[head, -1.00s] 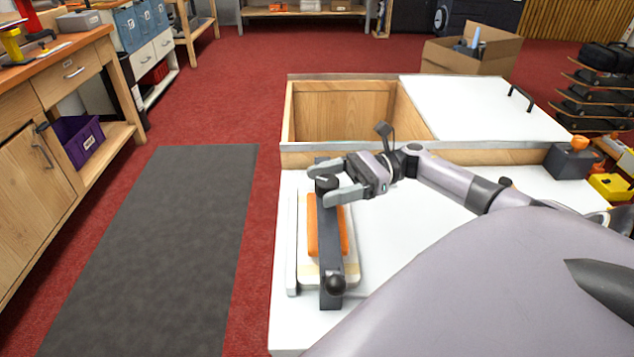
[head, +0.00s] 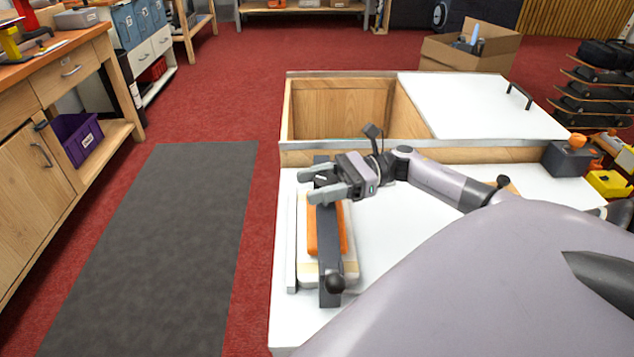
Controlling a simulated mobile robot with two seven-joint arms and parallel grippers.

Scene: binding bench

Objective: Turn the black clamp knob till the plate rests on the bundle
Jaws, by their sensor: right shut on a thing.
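The clamp is a long dark grey bar (head: 329,240) lying lengthwise over an orange block (head: 311,232) on a pale board (head: 350,270). I take the orange block for the bundle. A round black knob (head: 335,282) stands free at the bar's near end. My right gripper (head: 315,182) is at the far end, its two grey fingers closed around the other black knob, which they now mostly hide. From this angle I cannot tell whether the bar touches the block. My left gripper is not in view.
A pale strip (head: 292,240) runs along the left of the clamp on the white bench top (head: 385,240). Behind is an open wooden bin (head: 340,110) with a white lid panel (head: 480,105). A dark box with an orange top (head: 568,158) stands at the right.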

